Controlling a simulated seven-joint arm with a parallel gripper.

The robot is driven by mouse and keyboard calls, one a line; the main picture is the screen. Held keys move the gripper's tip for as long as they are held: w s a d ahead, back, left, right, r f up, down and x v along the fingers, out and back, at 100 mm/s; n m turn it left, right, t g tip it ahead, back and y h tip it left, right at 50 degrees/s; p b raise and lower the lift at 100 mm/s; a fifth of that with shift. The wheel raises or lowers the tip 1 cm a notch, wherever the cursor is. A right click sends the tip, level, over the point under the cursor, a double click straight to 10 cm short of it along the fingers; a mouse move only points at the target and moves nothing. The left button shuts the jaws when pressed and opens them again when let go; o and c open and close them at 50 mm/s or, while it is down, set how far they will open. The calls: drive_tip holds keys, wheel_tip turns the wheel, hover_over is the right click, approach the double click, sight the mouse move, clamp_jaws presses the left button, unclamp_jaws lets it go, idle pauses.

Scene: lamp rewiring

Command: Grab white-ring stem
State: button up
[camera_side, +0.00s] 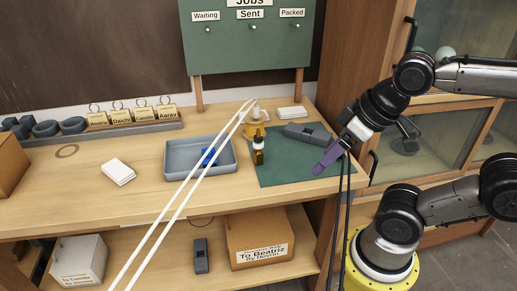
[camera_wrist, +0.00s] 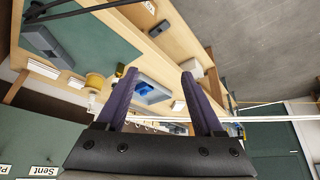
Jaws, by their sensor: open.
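I cannot make out a stem with a white ring for certain. A small white upright piece (camera_side: 256,112) stands by a yellow cup-like part (camera_side: 252,129) at the back edge of the green mat; the yellow part also shows in the wrist view (camera_wrist: 94,81). In front of it stands a dark amber bottle-like piece with a pale top (camera_side: 258,151). My gripper (camera_side: 324,165) hangs above the right part of the mat, apart from these pieces. In the wrist view my gripper (camera_wrist: 160,75) has its purple fingers wide apart with nothing between them.
A grey tray (camera_side: 172,158) with a blue item (camera_side: 209,157) lies left of the green mat (camera_side: 285,175). A grey block (camera_side: 308,134) lies close behind my gripper. Two long white strips cross the side view over the bench. A glass-doored cabinet (camera_side: 440,120) stands at right.

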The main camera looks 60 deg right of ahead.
drive_tip(key=w+d+r+n+g, duration=0.3)
drive_tip(key=w+d+r+n, duration=0.1)
drive_tip(key=w+r+n, duration=0.9)
drive_tip(key=n+g, duration=0.3)
hover_over(258, 132)
drive_tip(key=d, duration=0.1)
wheel_tip(258, 132, down, 18)
drive_tip(key=shift+w+f, duration=0.15)
drive_tip(key=shift+f, duration=0.05)
drive_tip(key=shift+a+f, duration=0.15)
drive_tip(key=shift+f, duration=1.25)
drive_tip(key=shift+a+f, duration=0.1)
drive_tip(key=shift+f, duration=1.25)
clamp_jaws()
